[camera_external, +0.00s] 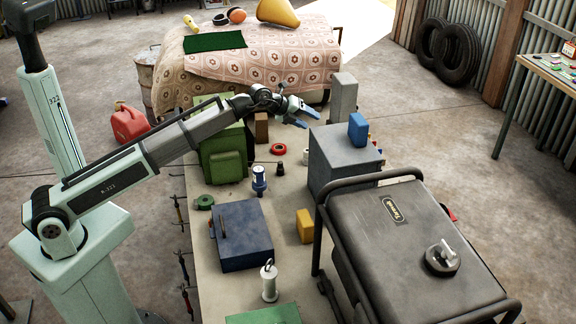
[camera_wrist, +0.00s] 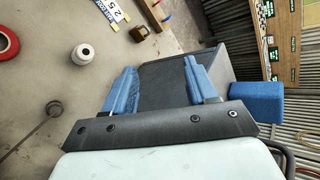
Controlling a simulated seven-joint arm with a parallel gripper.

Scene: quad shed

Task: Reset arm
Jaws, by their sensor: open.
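My gripper (camera_external: 302,115) is raised above the workbench (camera_external: 284,226), at the end of my outstretched arm. Its two blue fingers are apart with nothing between them. In the wrist view my gripper (camera_wrist: 162,88) also shows open, with a dark grey box surface beyond the fingers. In the external view the fingers are up and to the left of the grey box (camera_external: 335,165), which has a blue block (camera_external: 358,129) on top. I cannot tell the exact height of the fingers above the box.
A large dark case with a tubular frame (camera_external: 405,245) is at the front right. A cloth-covered table (camera_external: 262,68) stands behind.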

